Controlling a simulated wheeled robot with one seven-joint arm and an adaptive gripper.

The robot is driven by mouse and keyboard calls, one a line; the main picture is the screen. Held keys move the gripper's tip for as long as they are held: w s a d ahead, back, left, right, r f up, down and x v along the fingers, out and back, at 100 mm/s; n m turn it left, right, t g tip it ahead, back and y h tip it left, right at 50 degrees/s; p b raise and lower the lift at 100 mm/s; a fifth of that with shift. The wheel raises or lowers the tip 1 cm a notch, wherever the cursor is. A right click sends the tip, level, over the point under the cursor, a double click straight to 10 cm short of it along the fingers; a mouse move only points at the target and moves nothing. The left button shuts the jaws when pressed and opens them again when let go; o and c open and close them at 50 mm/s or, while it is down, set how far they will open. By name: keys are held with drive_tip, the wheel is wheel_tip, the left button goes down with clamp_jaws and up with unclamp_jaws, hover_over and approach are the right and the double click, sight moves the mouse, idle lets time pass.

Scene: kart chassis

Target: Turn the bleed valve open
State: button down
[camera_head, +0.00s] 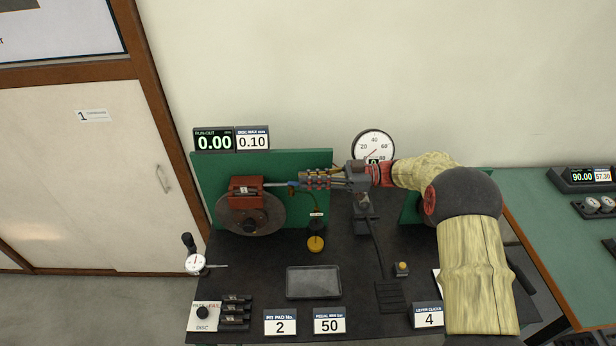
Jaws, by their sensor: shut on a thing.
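The red brake caliper (246,190) sits over the upper part of a dark, rust-toned disc (250,215), in front of a green panel. A thin pale bar (274,184) runs from the caliper to the right, towards a small blue part (292,184), which I take to be the bleed valve. My gripper (300,181) reaches in from the right, fingers pointing left. Its banded fingers are shut at the blue part. The fingers hide most of what they hold, and the valve's turn angle is too small to tell.
A bottle with a yellow base (316,243) hangs below my fingers, with a thin tube above it. A round pressure gauge (373,146) stands behind my wrist.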

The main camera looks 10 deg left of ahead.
drive_tip(key=shift+w+g, duration=0.1)
drive_tip(key=shift+g, duration=0.2)
drive_tip(key=c, duration=1.9)
unclamp_jaws()
drive_tip(key=shift+o, duration=0.5)
drive_tip(key=v, duration=1.2)
drive_tip(key=shift+r, duration=0.15)
